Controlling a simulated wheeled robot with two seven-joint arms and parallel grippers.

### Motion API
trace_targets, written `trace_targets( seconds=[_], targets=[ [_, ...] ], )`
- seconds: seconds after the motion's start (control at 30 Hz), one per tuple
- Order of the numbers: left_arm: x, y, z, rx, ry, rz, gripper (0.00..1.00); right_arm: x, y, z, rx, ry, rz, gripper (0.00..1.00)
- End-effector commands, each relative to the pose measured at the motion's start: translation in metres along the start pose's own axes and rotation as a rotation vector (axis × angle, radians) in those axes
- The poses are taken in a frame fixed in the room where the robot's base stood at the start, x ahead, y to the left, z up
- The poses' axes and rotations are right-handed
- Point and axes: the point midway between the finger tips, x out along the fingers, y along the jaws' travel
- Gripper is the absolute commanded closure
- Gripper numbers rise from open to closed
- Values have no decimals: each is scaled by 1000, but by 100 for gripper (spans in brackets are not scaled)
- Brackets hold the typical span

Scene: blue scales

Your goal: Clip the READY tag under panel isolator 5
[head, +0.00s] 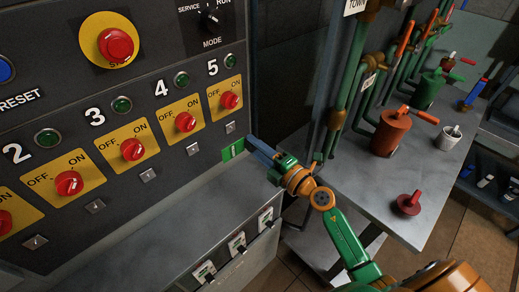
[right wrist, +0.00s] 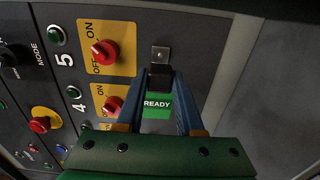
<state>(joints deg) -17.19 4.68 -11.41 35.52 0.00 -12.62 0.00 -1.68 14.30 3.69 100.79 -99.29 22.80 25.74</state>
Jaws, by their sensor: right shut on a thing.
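Panel isolator 5 is a red knob (head: 229,100) on a yellow plate marked OFF and ON, with a green lamp above it. It also shows in the right wrist view (right wrist: 105,52). Below it on the panel is a small metal clip (head: 230,127), seen just beyond my fingertips in the right wrist view (right wrist: 160,54). My right gripper (head: 249,143) is shut on the green READY tag (right wrist: 157,104), whose dark upper part sits between the blue fingers. The tag (head: 232,150) is close below the clip; I cannot tell whether they touch. My left gripper is not in view.
Isolators 2, 3 and 4 stand left on the panel, with an empty clip under each. A grey ledge (head: 165,235) with several small tagged holders (head: 237,244) juts out below. A bench (head: 395,205) with a red cylinder (head: 391,133) stands at right.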

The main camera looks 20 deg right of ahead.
Motion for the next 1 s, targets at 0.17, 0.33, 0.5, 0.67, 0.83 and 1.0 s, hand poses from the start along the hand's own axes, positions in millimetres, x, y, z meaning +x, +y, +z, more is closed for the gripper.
trace_targets(
  seconds=[0.17, 0.33, 0.5, 0.67, 0.83, 1.0],
  targets=[
    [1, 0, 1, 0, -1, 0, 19, 4, 0, 0, 0, 0, 1, 100],
    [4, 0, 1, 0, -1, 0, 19, 19, -1, 0, 1, 0, 2, 100],
    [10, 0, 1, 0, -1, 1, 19, 36, -2, 0, 0, 0, 2, 100],
    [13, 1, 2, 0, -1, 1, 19, 49, -1, 0, -1, 1, 1, 100],
    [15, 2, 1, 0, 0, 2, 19, 56, 0, 0, -1, 2, 0, 100],
    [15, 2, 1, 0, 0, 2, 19, 58, 0, 0, 0, 2, -1, 100]
  ],
)
